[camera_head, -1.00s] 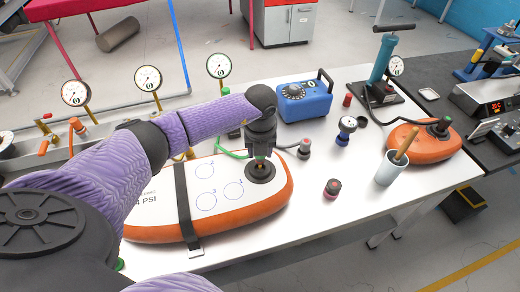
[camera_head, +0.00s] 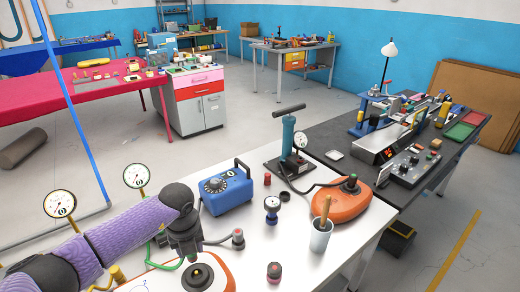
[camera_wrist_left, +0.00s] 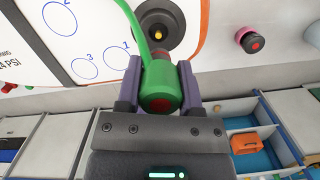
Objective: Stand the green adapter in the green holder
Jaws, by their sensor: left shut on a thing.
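My left gripper (camera_head: 185,252) is shut on a green fitting (camera_wrist_left: 160,92) with a red centre. A green hose (camera_wrist_left: 140,25) runs to this fitting. The fitting is beside the black valve (camera_wrist_left: 165,30) of the white-and-orange board (camera_wrist_left: 50,45), seemingly apart from it. In the head view the valve (camera_head: 198,275) stands clear in front of the gripper. I cannot tell for sure which piece is the green adapter, nor pick out the green holder. My right gripper is out of view.
A dark bench (camera_head: 372,175) with instruments adjoins at right.

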